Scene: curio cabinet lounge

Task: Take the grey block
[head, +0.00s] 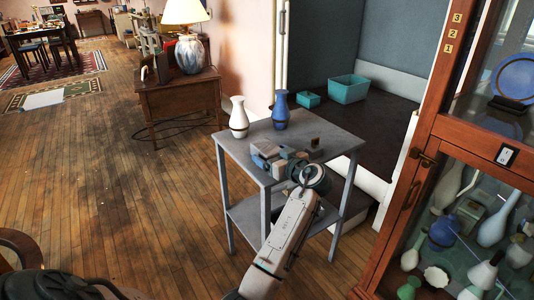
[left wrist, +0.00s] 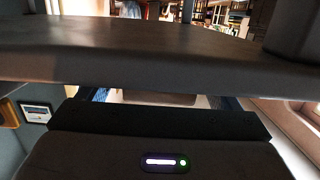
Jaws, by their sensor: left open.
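A small grey table (head: 235,145) stands in the middle of the head view. My left arm reaches up to it from below, and my left gripper (head: 264,154) is over the tabletop, pointing left, open. Grey shapes crowd together there, so I cannot clearly separate the grey block from my gripper. In the left wrist view a dark grey slab-like surface crosses the picture close to the camera. A dark, blurred-edged form (left wrist: 294,30) stands at its upper right; I cannot tell what it is. My right gripper is not in view.
A white vase (head: 238,118) and a blue vase (head: 281,110) stand at the table's back. A small dark item (head: 315,143) lies to the right. A glass cabinet (head: 410,190) stands at right, a lamp table (head: 178,100) behind left.

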